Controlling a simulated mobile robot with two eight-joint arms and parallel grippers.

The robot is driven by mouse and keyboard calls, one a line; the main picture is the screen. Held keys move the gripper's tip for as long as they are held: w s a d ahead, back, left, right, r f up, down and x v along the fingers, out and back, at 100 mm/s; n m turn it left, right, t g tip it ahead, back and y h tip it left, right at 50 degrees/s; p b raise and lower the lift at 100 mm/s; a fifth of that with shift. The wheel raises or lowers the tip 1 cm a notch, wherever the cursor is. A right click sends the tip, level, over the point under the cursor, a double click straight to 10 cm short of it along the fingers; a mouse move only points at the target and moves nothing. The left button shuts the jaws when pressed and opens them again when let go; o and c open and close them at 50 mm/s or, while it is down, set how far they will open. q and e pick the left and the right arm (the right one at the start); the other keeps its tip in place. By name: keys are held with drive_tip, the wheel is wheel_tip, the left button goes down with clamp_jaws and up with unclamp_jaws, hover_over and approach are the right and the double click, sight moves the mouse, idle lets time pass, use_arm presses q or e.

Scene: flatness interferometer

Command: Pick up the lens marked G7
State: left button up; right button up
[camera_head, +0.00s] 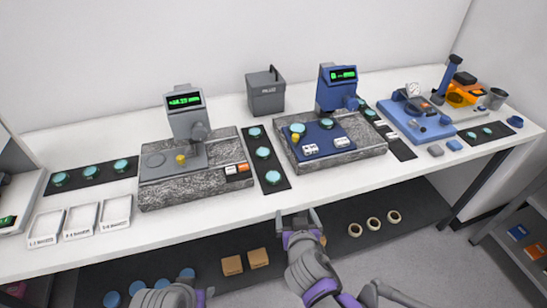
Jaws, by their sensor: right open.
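Several teal round lenses sit on dark mats on the white bench. Three lie in a row on the left mat (100,180), including a lens (121,165) at its right end. Three more lie on the middle mat (271,178), including a lens (273,176) nearest its front. Others are at the blue instrument and on mats to its right. No marking is legible, so I cannot tell which lens is G7. My right gripper (299,219) is open and empty at the bench's front edge, below the middle mat.
A grey instrument (187,122) stands on a speckled stone base (165,196). A blue instrument (337,90) stands on another. Three white trays (81,220) lie at the front left. A grey box (266,95) stands behind. The lower shelf holds boxes (232,265) and tape-like rings (374,223).

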drive_tip(key=t+y+p, duration=0.1)
drive_tip(key=p, duration=0.1)
approach(274, 178)
drive_tip(key=shift+w+a+f+n+y, duration=0.2)
drive_tip(key=shift+w+a+f, duration=0.1)
drive_tip(key=shift+w, duration=0.3)
drive_tip(key=shift+w+a+f+n+y, duration=0.1)
drive_tip(key=shift+w+a+f+n, duration=0.15)
drive_tip(key=shift+w, duration=0.35)
drive_tip(key=shift+d+x, duration=0.15)
drive_tip(key=shift+x, duration=0.9)
drive_tip(key=shift+d+x, duration=0.15)
drive_tip(key=shift+x, duration=0.9)
drive_tip(key=shift+d+x, duration=0.2)
drive_tip(key=shift+x, duration=0.8)
use_arm(q)
drive_tip(key=r, duration=0.3)
drive_tip(key=shift+w, duration=0.25)
use_arm(e)
drive_tip(key=shift+c, duration=0.4)
drive_tip(key=c, duration=1.4)
